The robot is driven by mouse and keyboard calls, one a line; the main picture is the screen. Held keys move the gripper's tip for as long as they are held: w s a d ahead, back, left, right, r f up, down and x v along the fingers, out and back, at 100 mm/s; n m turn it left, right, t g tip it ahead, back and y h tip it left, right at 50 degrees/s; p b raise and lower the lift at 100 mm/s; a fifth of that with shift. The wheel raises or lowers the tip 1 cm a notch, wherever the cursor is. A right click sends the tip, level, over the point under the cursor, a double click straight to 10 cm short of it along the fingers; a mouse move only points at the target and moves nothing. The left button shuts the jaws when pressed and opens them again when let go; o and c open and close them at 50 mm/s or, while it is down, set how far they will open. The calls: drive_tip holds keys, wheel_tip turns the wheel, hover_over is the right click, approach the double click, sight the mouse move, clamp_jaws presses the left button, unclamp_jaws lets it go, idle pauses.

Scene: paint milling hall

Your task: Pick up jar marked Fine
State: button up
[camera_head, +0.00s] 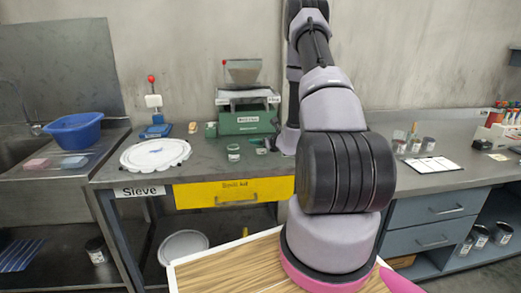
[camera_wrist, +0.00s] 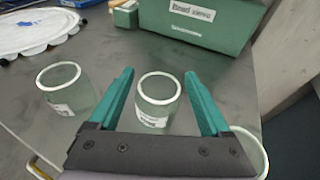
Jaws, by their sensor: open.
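Several small clear jars with pale rims stand on the grey bench. In the wrist view a middle jar (camera_wrist: 158,104) with a white label appears between the fingers of my gripper (camera_wrist: 158,76), which is open. I cannot tell how far below the fingertips it stands. A left jar (camera_wrist: 64,88), also labelled, stands outside the left finger. A right jar (camera_wrist: 250,150) is partly hidden by my gripper. The label words are too small to read, so I cannot tell which is marked Fine. In the head view, jars (camera_head: 233,152) show left of my arm, which hides the others.
A green machine (camera_head: 247,119) stands behind the jars; its box (camera_wrist: 215,20) fills the top of the wrist view. A round white tray (camera_head: 155,154) lies left, above the "Sieve" label. A yellow drawer (camera_head: 233,192) is below. A wood-grain surface with a white edge (camera_head: 215,248) lies in front.

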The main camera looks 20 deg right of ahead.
drive_tip(key=x, duration=0.3)
drive_tip(key=shift+w+f, duration=0.1)
drive_tip(key=shift+w, duration=0.2)
drive_tip(key=c, duration=1.1)
